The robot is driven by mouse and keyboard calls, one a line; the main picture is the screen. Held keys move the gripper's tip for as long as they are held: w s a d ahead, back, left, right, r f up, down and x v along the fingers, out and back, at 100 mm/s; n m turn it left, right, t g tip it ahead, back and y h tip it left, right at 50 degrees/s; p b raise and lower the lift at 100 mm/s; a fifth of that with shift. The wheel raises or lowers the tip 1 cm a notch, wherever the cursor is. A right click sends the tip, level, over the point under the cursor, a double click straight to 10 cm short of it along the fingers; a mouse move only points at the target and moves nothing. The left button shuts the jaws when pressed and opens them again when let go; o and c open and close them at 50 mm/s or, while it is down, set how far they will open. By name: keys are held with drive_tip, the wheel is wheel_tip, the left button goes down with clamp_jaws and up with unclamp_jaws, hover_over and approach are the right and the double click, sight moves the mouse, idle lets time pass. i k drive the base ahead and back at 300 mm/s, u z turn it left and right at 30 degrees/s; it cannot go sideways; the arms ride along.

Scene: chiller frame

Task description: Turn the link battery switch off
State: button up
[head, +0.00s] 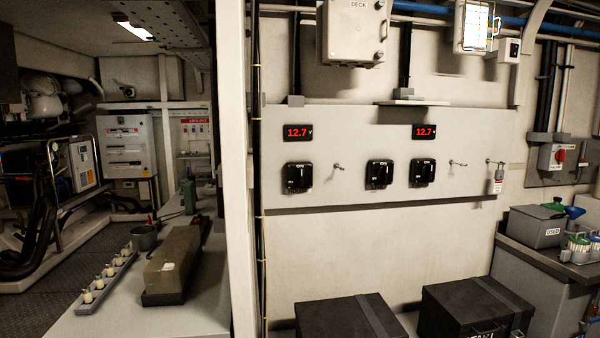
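A pale panel (350,130) on the wall carries three black battery switches: a left one (297,178), a middle one (379,174) and a right one (423,173). Their labels and knob positions are too small to read, so I cannot tell which is the link switch. A red display (298,132) reading 12.7 V sits above the left switch, and a second display (424,132) reading 12.7 V sits above the right one. My gripper is not in view.
Small hooks stick out of the panel, one with a hanging padlock and tag (496,182). Two black boxes (350,318) (476,308) stand below the panel. A white post (238,170) and a bench (170,315) are at left. A grey bin (537,226) sits on a right-hand counter.

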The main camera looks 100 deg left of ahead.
sight(384, 172)
drive_tip(key=u, duration=2.65)
drive_tip(key=i, duration=0.45)
drive_tip(key=z, duration=0.3)
drive_tip(key=k, duration=0.3)
drive_tip(key=u, duration=0.75)
drive_tip(key=i, duration=1.2)
drive_tip(key=z, duration=0.65)
